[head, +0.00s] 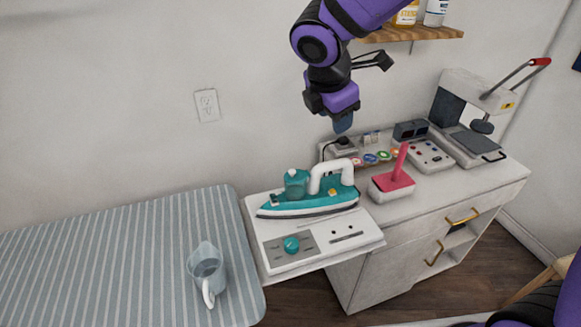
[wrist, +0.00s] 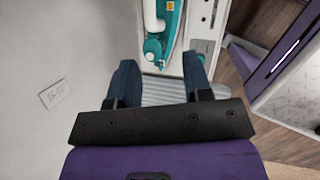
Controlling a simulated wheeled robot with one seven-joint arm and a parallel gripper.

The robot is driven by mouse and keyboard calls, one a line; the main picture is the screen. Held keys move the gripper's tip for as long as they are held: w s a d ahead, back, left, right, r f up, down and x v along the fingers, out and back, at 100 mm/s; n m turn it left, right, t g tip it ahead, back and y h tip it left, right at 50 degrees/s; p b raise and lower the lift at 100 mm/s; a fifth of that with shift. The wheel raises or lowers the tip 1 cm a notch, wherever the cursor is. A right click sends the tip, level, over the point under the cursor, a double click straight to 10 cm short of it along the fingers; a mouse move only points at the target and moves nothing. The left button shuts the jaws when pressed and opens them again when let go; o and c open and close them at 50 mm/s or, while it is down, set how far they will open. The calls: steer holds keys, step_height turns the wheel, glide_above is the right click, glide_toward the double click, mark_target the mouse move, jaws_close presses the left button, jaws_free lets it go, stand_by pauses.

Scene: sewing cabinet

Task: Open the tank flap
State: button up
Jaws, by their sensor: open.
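A teal and white iron (head: 308,196) rests on a white station plate (head: 368,232) with a teal dial, at the left end of the cabinet. The teal tank (head: 296,183) with a cap on top stands at the iron's left part; I cannot tell whether its flap is open or shut. In the wrist view, the iron (wrist: 168,30) lies beyond and between the fingers, with its teal tank end (wrist: 154,48) nearest. My gripper (head: 343,124) hangs above and behind the iron, apart from it. In the wrist view my gripper (wrist: 160,78) is open and empty.
A clear jug (head: 207,270) stands on the striped ironing board (head: 120,250) at left. A pink-handled tool (head: 394,183), spools (head: 378,157) and a heat press (head: 470,110) occupy the cabinet top. A wall shelf (head: 420,34) is near my arm.

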mark_target(292, 171)
steer(key=w+a+f+n, duration=0.2)
steer(key=a+f+n, duration=0.55)
steer(key=a, duration=0.25)
steer(key=shift+y, duration=0.3)
steer(key=x, duration=1)
steer(key=shift+f, duration=0.4)
jaws_close()
